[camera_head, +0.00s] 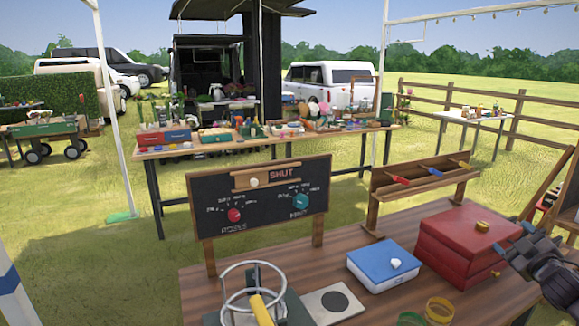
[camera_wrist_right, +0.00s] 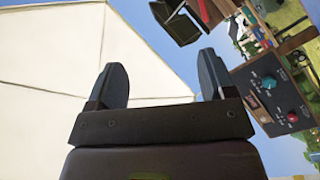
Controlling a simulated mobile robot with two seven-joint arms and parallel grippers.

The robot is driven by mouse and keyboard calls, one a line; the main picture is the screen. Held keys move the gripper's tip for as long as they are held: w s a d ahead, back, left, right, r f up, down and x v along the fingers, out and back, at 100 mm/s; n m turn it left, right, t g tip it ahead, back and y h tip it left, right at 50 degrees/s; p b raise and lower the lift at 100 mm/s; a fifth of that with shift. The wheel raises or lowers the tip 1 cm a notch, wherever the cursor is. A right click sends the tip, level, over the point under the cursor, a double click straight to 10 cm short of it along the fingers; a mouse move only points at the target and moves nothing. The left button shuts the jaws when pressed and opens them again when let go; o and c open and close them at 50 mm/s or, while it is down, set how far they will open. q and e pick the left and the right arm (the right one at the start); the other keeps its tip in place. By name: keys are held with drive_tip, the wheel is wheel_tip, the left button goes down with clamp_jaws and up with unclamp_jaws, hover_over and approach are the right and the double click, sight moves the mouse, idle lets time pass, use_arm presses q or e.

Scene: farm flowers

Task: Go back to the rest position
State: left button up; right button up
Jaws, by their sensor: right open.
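My right gripper (camera_head: 528,250) is at the right edge of the head view, beside and above the red box (camera_head: 468,238) on the wooden table. In the right wrist view its two dark fingers (camera_wrist_right: 165,85) stand wide apart with nothing between them. That wrist view looks past the fingers at a white canopy and the sky, with the scene tilted. My left gripper does not show in the head view.
A black dial board (camera_head: 258,200) reading SHUT and a wooden rack (camera_head: 425,184) stand behind. Open grass lies beyond.

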drive_tip(key=s+d+f+m+g+h, duration=0.1)
drive_tip(key=s+d+f+g+h, duration=0.1)
drive_tip(key=d+f+g, duration=0.15)
drive_tip(key=s+a+f+m+g+y, duration=0.1)
drive_tip(key=s+a+f, duration=0.55)
drive_tip(key=f, duration=0.25)
drive_tip(key=s+a+f+m+g+y, duration=0.1)
drive_tip(key=s+a+f, duration=0.55)
drive_tip(key=f, duration=0.35)
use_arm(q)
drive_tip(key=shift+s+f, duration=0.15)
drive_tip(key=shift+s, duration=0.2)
use_arm(e)
drive_tip(key=s+a+f+m+y, duration=0.1)
drive_tip(key=s+a+f+m, duration=0.1)
drive_tip(key=s+a, duration=0.7)
drive_tip(key=s+a+f+m+g, duration=0.1)
drive_tip(key=s+a+f, duration=0.4)
drive_tip(key=s+a, duration=0.5)
drive_tip(key=shift+s+m+y, duration=0.4)
drive_tip(key=shift+m, duration=0.3)
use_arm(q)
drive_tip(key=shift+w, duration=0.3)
use_arm(e)
drive_tip(key=shift+g, duration=0.25)
